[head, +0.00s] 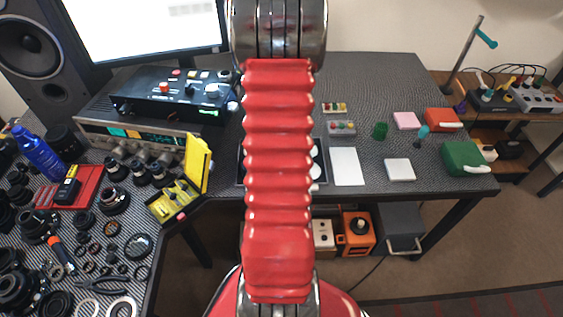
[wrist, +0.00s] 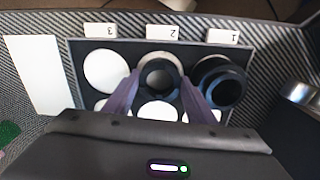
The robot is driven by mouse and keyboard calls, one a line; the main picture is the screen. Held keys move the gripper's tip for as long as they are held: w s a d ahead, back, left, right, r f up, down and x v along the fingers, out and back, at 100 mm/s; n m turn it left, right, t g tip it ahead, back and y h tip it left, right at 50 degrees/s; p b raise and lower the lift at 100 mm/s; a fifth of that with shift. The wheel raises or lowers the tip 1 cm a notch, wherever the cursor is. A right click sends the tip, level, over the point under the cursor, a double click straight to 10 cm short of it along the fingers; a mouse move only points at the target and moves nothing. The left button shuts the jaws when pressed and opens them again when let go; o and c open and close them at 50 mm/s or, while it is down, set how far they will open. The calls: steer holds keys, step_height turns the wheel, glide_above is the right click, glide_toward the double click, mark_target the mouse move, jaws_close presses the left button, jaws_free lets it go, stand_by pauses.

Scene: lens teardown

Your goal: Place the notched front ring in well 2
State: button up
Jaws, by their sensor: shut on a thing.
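In the wrist view, my gripper (wrist: 159,74) has its two purple fingers on either side of a dark ring, the notched front ring (wrist: 147,80), and is shut on it. The ring is over well 2 of the dark tray (wrist: 75,62), below the upside-down label 2 (wrist: 162,32). A pale crescent of the well shows at its far edge. I cannot tell whether the ring touches the well floor. Its notches are not clear. In the head view my red arm hides the gripper, the ring and most of the tray (head: 240,170).
A black ring-shaped part (wrist: 224,84) sits at well 1, close beside the right finger. Well 3 (wrist: 106,71) is white and empty. A white sheet (head: 346,166) lies right of the tray. A yellow open case (head: 197,163) and many lens parts stand to the left.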

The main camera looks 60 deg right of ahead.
steer(key=shift+f, duration=0.1)
steer(key=o, duration=1.1)
step_height(320, 180, up, 12)
steer(key=shift+r, duration=0.15)
stand_by(0.6)
